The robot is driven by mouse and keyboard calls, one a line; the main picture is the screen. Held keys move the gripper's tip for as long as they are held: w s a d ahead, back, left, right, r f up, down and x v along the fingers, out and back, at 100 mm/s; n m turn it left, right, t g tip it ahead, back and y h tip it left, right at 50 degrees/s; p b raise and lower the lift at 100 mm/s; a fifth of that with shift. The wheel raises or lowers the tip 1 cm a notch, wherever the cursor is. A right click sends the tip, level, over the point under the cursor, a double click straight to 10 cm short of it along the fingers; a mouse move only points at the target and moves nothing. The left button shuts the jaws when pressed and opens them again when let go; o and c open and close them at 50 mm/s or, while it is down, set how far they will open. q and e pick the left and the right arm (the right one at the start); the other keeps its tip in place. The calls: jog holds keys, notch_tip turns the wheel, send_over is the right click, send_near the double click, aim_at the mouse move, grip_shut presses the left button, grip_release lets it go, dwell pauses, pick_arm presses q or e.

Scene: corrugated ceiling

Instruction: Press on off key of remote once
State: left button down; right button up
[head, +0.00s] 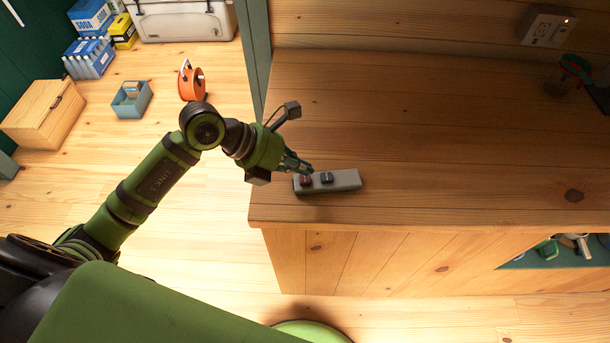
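The remote (345,181) is a grey bar lying near the front left corner of the wooden counter. It has a red key (306,181) at its left end and a dark blue key (327,178) beside it. My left gripper (305,168) is at the remote's left end, its fingertips just over or at the red key. I cannot tell whether they touch it. The fingers look closed together with nothing between them. My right gripper is not in the head view.
The counter top (430,130) is mostly clear. A wall outlet (546,27) is at the back right, with a dark tool (578,68) at the right edge. On the floor at left are a wooden box (42,115), a grey bin (131,100) and an orange reel (191,82).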

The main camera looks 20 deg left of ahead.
aim_at(301, 178)
pick_arm(q)
jog(key=shift+f, duration=0.1)
jog(key=shift+f+b, duration=0.3)
jog(key=shift+b, duration=0.1)
jog(key=shift+f+b, duration=0.35)
jog(key=shift+f, duration=0.05)
dwell(0.5)
jog(key=shift+r, duration=0.1)
jog(key=shift+r+p, duration=0.6)
jog(key=shift+r, duration=0.1)
jog(key=shift+r, duration=0.1)
notch_tip(301, 178, up, 5)
jog(key=p, duration=0.4)
dwell(0.5)
